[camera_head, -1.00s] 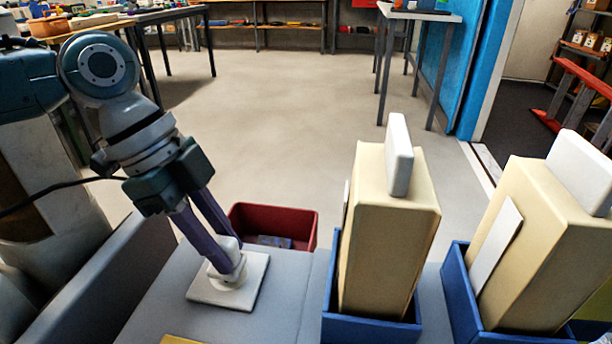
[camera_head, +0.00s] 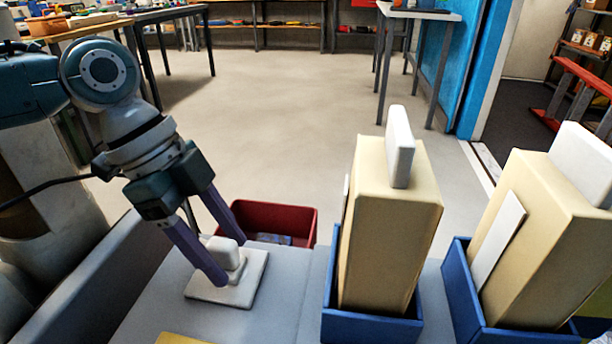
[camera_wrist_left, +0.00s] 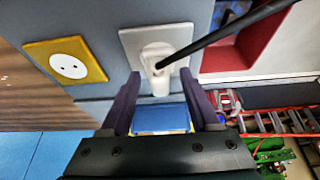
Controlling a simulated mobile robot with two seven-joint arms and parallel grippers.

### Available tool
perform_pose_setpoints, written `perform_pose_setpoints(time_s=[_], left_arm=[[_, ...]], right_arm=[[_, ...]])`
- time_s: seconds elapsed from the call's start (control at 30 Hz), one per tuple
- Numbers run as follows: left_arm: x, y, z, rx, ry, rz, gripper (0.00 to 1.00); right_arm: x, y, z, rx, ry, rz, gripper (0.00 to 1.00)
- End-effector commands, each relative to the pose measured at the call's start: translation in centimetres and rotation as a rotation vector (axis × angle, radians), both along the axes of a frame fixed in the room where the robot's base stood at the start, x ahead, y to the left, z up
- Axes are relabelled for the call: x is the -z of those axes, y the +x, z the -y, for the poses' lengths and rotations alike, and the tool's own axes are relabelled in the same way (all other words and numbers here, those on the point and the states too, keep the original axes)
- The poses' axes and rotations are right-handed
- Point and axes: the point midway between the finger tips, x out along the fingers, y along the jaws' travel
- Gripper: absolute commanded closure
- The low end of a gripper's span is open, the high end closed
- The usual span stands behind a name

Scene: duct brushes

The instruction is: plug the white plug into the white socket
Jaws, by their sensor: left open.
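The white plug (camera_head: 228,258) stands on the face of the white socket (camera_head: 240,296), a square plate on the grey surface. It also shows in the left wrist view (camera_wrist_left: 160,82), over the socket plate (camera_wrist_left: 178,37). Whether its pins are fully seated is hidden. My left gripper (camera_head: 226,254) is open, with its purple fingers apart on either side of the plug. In the left wrist view the fingers (camera_wrist_left: 160,88) flank the plug with gaps. A dark cord-like strip (camera_wrist_left: 225,31) runs from near the plug to the upper right. My right gripper is not in view.
A yellow socket (camera_wrist_left: 68,62) with two holes lies beside the white one. A red bin (camera_head: 275,217) stands behind. Blue trays (camera_head: 372,329) holding tall beige blocks (camera_head: 385,230) with white slabs stand to the right. A grey wall (camera_head: 100,285) edges the left side.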

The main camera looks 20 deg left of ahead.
Motion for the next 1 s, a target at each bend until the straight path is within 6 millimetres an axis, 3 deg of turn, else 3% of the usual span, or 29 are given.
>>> perform_pose_setpoints(time_s=[0.27,0.7,1.0], left_arm=[[-0.6,0.0,-0.2,-0.001,0.001,-0.001,0.38],[-7.6,-0.7,-2.8,-0.003,0.002,-0.002,0.38],[-9.2,-0.9,-3.8,-0.001,0.001,-0.001,0.38]], right_arm=[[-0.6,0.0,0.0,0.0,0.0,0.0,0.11],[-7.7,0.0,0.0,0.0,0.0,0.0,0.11],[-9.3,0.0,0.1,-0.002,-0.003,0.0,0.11]])
